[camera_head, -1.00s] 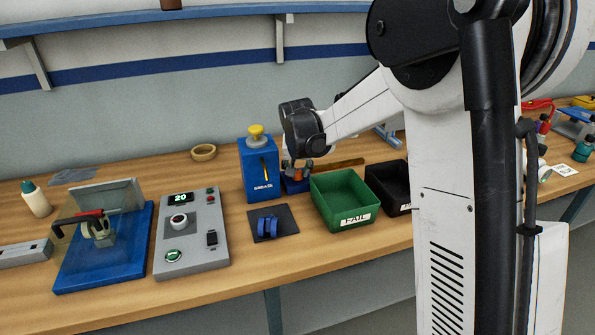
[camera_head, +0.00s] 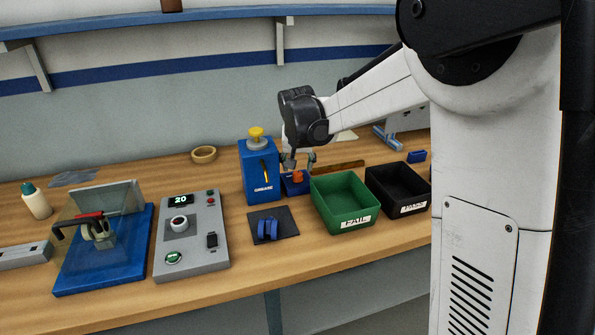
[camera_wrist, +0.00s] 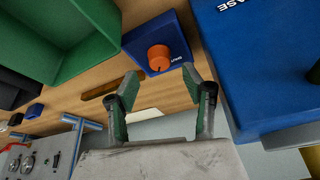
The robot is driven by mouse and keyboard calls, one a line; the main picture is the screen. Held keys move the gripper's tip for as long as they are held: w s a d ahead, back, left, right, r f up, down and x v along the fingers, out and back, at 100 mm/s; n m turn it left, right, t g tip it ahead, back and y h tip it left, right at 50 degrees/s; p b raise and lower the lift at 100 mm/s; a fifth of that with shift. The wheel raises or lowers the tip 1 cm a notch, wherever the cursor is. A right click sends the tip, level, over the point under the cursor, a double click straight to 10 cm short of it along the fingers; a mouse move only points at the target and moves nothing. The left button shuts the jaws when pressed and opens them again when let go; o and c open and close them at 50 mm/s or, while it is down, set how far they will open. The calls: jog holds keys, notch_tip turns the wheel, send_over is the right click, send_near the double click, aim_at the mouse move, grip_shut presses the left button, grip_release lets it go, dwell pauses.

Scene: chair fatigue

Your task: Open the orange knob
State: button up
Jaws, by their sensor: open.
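The orange knob (camera_wrist: 158,57) sits on a small blue box (camera_wrist: 175,40) on the wooden bench. In the head view the knob (camera_head: 298,176) shows between the blue grease dispenser and the green bin. My gripper (camera_wrist: 156,80) is open and empty in the wrist view, its two fingers spread to either side just below the knob in the picture. In the head view my gripper (camera_head: 300,160) is just above the blue box and partly hides it. I cannot tell whether a finger touches the knob.
The blue grease dispenser (camera_head: 258,172) stands close on the left. The green FAIL bin (camera_head: 345,222) is close on the right, with a black bin (camera_head: 415,200) beyond it. A dark mat (camera_head: 288,222) with a blue part lies in front.

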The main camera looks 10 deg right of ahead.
jog(key=v, duration=0.7)
jog(key=shift+r, duration=0.3)
jog(key=shift+s, duration=0.15)
jog(key=s+d+r+n+t, duration=0.1)
jog(key=s+r, duration=0.3)
jog(key=s, duration=1.3)
jog(key=s+f+n+t, duration=0.1)
jog(key=s+f, duration=0.1)
jog(key=s, duration=0.6)
jog(key=s+f+n+y, duration=0.1)
jog(key=s+f, duration=0.2)
jog(key=s, duration=0.5)
jog(key=shift+s+d+t, duration=0.2)
jog(key=shift+s+t, duration=0.2)
